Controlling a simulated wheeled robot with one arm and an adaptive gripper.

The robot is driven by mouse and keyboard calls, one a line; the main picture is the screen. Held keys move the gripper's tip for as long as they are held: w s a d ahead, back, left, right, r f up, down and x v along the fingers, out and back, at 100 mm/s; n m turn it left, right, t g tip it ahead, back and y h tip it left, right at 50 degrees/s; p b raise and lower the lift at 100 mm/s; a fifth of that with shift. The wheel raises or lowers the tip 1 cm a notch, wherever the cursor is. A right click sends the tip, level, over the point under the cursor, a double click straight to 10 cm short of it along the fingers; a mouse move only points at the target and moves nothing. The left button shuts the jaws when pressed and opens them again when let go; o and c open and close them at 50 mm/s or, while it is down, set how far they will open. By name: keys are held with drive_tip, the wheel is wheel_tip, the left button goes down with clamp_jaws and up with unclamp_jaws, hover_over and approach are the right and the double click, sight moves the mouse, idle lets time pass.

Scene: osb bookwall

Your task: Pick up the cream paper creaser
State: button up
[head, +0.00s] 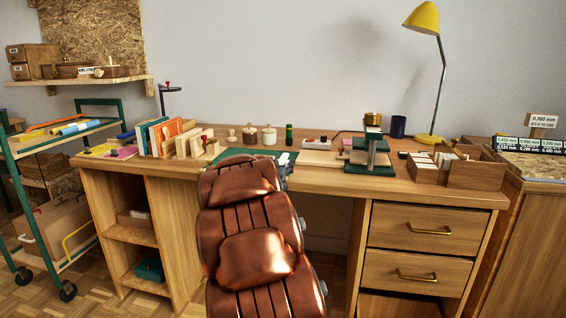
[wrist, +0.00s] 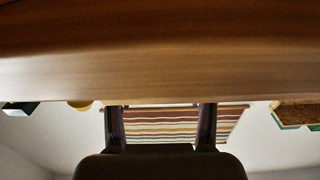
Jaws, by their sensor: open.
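I cannot pick out the cream paper creaser for certain in either view. In the head view a green mat (head: 284,156) lies on the wooden desk (head: 400,181), and a brown bulky shape in front hides part of it. A pale flat piece (head: 317,145) lies at the mat's right; I cannot tell what it is. In the wrist view my gripper (wrist: 161,106) is open, its two dark fingers apart with nothing between them. The blurred wooden surface fills the top of that view, close by. My gripper's fingers are not clear in the head view.
Books (head: 164,135) and wooden blocks stand at the desk's left. A green press (head: 371,157), a yellow lamp (head: 424,18) and a wooden organizer (head: 475,169) stand at the right. A green cart (head: 57,139) is left of the desk. A striped panel (wrist: 165,126) shows beyond my fingers.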

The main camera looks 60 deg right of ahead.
clamp_jaws()
idle(0.4)
drive_tip(key=shift+r+p, duration=1.1)
drive_tip(key=shift+r, duration=0.85)
drive_tip(key=s+a+r, duration=0.1)
drive_tip(key=s+a, duration=0.8)
drive_tip(key=s, duration=0.4)
drive_tip(key=shift+a+p, duration=0.25)
drive_tip(key=shift+p, duration=0.15)
